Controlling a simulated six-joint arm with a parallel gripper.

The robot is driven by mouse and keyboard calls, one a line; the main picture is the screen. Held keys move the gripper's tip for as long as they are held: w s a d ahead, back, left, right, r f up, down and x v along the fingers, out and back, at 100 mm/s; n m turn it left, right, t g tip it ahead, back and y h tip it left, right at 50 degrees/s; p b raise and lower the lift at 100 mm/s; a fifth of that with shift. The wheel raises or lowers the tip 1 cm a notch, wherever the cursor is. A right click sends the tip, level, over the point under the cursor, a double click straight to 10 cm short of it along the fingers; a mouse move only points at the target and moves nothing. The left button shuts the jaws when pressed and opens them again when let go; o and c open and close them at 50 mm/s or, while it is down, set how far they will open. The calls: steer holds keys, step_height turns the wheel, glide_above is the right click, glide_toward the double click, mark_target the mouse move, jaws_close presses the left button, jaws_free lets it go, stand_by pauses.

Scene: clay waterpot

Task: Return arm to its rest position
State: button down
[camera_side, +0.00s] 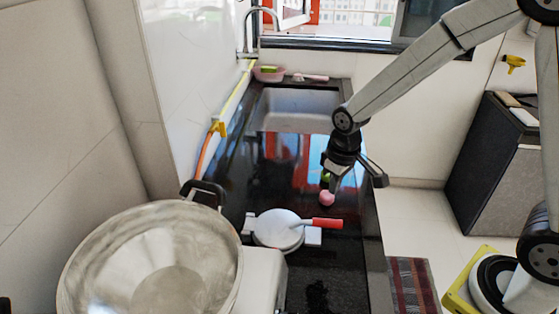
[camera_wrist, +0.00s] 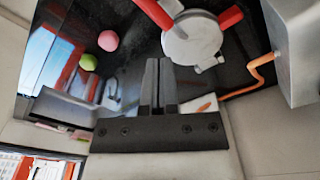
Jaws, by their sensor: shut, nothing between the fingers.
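My gripper (camera_side: 335,186) hangs from my arm over the right side of the black counter (camera_side: 350,262), pointing down. In the wrist view its two fingers (camera_wrist: 158,62) are together with nothing between them. In the side view a pink ball (camera_side: 327,199) shows just below the fingertips and a green ball (camera_side: 325,177) is partly hidden behind the gripper. In the wrist view the pink ball (camera_wrist: 108,40) and green ball (camera_wrist: 88,62) lie on the counter, apart from the fingers.
A white round board-like item (camera_side: 277,229) with a red-handled tool (camera_side: 327,223) lies nearer on the counter. A large metal bowl (camera_side: 150,265) fills the left foreground. A sink (camera_side: 295,107), faucet (camera_side: 247,30) and orange hose (camera_side: 205,150) are behind.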

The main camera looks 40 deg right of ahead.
steer(key=s+d+r+m+t, duration=0.1)
steer(key=s+d+m, duration=0.1)
steer(key=s, duration=0.7)
steer(key=shift+s+d+r+t, duration=0.2)
steer(key=shift+d+t, duration=0.1)
steer(key=shift+t, duration=0.1)
